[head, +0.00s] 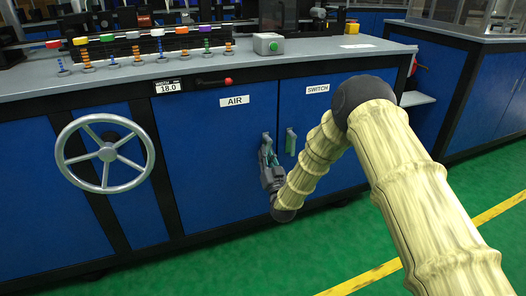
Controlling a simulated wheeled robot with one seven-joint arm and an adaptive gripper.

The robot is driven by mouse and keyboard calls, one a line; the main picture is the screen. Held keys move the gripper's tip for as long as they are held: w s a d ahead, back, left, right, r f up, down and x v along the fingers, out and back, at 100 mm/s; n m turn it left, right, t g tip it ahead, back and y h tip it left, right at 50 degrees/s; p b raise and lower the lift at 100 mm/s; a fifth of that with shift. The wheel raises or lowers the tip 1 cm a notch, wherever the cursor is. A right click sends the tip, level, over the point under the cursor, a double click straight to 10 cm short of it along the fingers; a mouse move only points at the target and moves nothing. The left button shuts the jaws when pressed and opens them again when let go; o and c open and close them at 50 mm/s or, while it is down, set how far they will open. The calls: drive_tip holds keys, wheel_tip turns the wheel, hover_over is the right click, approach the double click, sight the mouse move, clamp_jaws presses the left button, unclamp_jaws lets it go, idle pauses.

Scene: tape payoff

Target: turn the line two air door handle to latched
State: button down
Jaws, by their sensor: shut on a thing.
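The blue air door (222,155), labelled AIR, is flush in the cabinet front. Its handle (266,137) sits near the door's right edge, partly hidden by my gripper. My gripper (268,156) is at the handle, with its jaws shut on it. The handle's visible top end points up; its exact angle is hard to tell behind the fingers.
A grey handwheel (105,153) stands out at the left. A red-tipped lever (227,81) is under the worktop edge (130,88). Green floor (250,265) is clear in front.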

drive_tip(key=shift+w+d+f+n+g+y+p, duration=0.1)
drive_tip(key=shift+d+n+y+p, duration=0.2)
drive_tip(key=shift+n, duration=0.4)
drive_tip(key=shift+w+d+f+n+g+y+p, duration=0.15)
drive_tip(key=shift+n+y, duration=0.3)
drive_tip(key=shift+n, duration=0.25)
drive_tip(key=shift+d+r+n+g+y+p, duration=0.1)
drive_tip(key=shift+d+n+y, duration=0.2)
drive_tip(key=shift+n, duration=0.4)
drive_tip(key=shift+y, duration=0.25)
drive_tip(key=c, duration=1.4)
unclamp_jaws()
drive_tip(key=shift+c, duration=0.2)
drive_tip(key=v, duration=1.2)
